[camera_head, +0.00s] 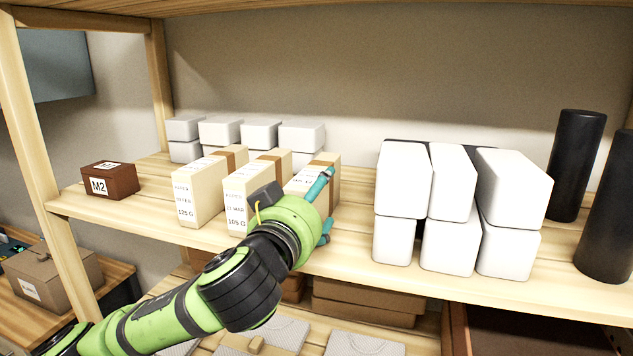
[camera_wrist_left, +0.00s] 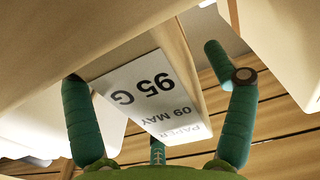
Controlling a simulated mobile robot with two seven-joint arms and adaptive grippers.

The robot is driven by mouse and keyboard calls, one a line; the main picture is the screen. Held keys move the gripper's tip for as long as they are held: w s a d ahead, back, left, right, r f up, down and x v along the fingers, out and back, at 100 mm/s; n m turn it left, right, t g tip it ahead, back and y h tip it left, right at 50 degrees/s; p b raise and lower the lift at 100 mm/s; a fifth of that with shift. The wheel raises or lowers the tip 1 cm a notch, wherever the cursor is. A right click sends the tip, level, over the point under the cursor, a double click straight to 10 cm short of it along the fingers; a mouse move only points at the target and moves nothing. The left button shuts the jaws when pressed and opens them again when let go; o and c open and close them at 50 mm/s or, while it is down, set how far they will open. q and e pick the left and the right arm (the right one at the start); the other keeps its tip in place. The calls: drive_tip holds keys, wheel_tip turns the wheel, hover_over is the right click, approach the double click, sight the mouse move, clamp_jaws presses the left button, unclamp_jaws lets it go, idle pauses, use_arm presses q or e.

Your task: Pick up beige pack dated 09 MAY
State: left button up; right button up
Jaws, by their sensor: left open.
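The beige pack dated 09 MAY (camera_head: 303,182) is the rightmost of three beige packs on the shelf, partly hidden behind my left gripper in the head view. In the left wrist view its white label (camera_wrist_left: 155,95) appears upside down and reads 95 G, 09 MAY, PAPER. My left gripper (camera_head: 330,197) is open at the front of this pack. In the wrist view its green fingers (camera_wrist_left: 150,85) stand on either side of the label end, with a third finger below; whether they touch the pack cannot be told. My right gripper is out of view.
Two similar beige packs, a 105 G one (camera_head: 238,205) and a 125 G one (camera_head: 184,202), stand to the left. White boxes (camera_head: 402,180) stand to the right and others (camera_head: 221,132) behind. A brown M2 box (camera_head: 110,181) sits at far left, black cylinders (camera_head: 577,160) at far right.

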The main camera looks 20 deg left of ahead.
use_arm(q)
drive_tip(key=shift+w, duration=0.35)
drive_tip(key=shift+s, duration=0.1)
drive_tip(key=c, duration=1.6)
drive_tip(key=shift+r, duration=0.1)
